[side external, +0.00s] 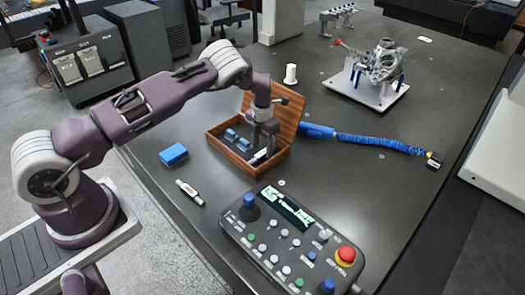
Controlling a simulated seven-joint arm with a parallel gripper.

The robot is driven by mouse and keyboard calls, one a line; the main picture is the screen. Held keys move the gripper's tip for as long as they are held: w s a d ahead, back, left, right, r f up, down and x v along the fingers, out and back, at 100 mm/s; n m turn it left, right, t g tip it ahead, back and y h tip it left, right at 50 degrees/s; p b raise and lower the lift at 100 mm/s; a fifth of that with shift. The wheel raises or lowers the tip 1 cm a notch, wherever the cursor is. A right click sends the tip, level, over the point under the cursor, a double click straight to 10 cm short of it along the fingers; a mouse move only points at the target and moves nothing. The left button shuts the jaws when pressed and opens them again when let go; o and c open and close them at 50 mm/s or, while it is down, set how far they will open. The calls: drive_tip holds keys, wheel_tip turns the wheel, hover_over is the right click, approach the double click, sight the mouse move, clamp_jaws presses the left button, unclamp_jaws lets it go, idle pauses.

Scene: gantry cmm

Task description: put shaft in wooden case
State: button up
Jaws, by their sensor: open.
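The wooden case (233,164) stands open on the dark table, its lid (288,118) tilted back on the right. Blue pieces (231,133) lie in its left part. My gripper (262,151) points down inside the case's right part, in front of the lid, with its jaws open. A small light and dark piece shows low by the fingers; I cannot tell whether it is the shaft or whether the fingers touch it. A short whitish rod-like piece (189,192) with dark ends lies on the table left of the case; I cannot tell if it is the shaft.
A blue block (174,155) lies left of the case. A control panel (293,241) with buttons is in front. A white spool (290,74) and a metal part on a white plate (366,90) stand behind.

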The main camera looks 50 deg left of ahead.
wheel_tip(320, 180, up, 11)
wheel_tip(320, 180, up, 15)
drive_tip(key=m+t+h, duration=0.2)
drive_tip(key=m, duration=0.6)
hover_over(263, 153)
drive_tip(key=s+d, duration=0.4)
drive_tip(key=s, duration=0.1)
drive_tip(key=s+d+r+m, duration=0.5)
drive_tip(key=s+r+m, duration=0.4)
drive_tip(key=s+r, duration=0.2)
drive_tip(key=s+d+r+m+t+y, duration=0.1)
drive_tip(key=s+d+m+t+y, duration=0.1)
drive_tip(key=s+m, duration=1.7)
drive_tip(key=shift+s+d+r+t, duration=0.2)
drive_tip(key=shift+s+t, duration=0.6)
drive_tip(key=shift+s, duration=0.4)
drive_tip(key=shift+c, duration=0.2)
